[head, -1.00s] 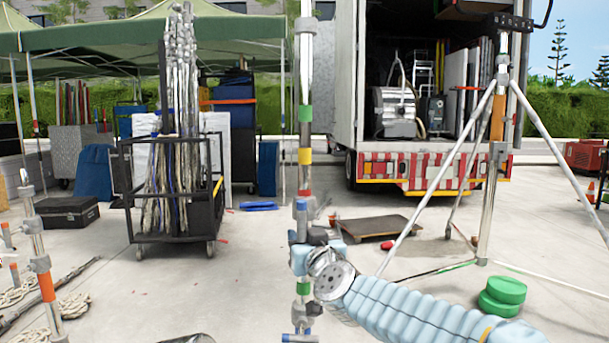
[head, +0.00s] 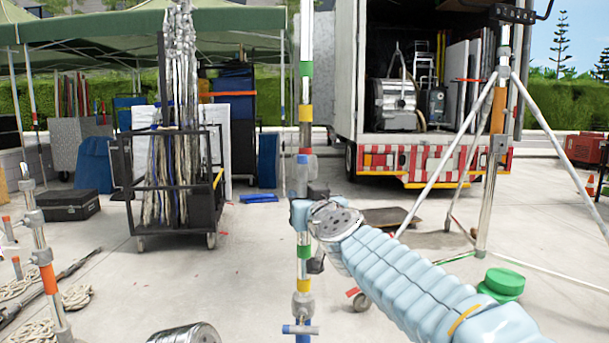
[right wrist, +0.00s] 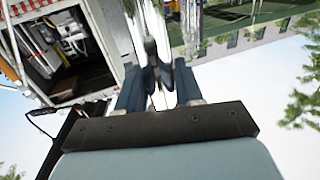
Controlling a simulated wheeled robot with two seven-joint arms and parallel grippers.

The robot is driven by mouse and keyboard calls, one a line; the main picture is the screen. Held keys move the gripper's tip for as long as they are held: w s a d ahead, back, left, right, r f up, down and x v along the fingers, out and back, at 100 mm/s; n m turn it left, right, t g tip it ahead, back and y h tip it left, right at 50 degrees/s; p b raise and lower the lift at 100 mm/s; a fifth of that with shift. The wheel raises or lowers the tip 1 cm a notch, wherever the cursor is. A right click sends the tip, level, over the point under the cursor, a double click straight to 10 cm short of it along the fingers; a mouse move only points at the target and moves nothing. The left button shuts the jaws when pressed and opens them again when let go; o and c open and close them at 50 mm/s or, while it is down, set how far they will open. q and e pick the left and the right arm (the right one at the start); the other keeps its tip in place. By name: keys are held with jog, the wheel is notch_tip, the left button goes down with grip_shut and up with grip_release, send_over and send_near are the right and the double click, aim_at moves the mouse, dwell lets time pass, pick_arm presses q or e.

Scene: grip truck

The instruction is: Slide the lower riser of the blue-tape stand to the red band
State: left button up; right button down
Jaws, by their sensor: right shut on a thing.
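The stand (head: 305,40) rises upright through the middle of the head view. Its upper tube carries a green, a yellow and a red band (head: 305,135), with a grey collar (head: 303,160) below. My right gripper (head: 302,214) is shut at the stand below that collar; my forearm and wrist hide part of the pole. The right wrist view shows blue fingers (right wrist: 157,90) either side of the pole and dark knobs. My left gripper is out of view.
A tripod stand (head: 490,180) spreads its legs at right, near green round cases (head: 503,282). A pole cart (head: 165,215) stands at left; another banded stand (head: 42,257) is at far left. A low dolly (head: 390,216) lies behind my arm. Open pavement lies between cart and stand.

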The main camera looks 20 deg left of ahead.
aim_at(309, 182)
jog(key=shift+w+r, duration=0.15)
jog(key=shift+r, duration=0.4)
jog(key=shift+s+r, duration=0.25)
jog(key=shift+r, duration=0.65)
jog(key=shift+w+r, duration=0.15)
jog(key=shift+r, duration=1.05)
jog(key=c, duration=0.6)
grip_release()
jog(key=shift+f, duration=0.1)
jog(key=shift+b, duration=0.3)
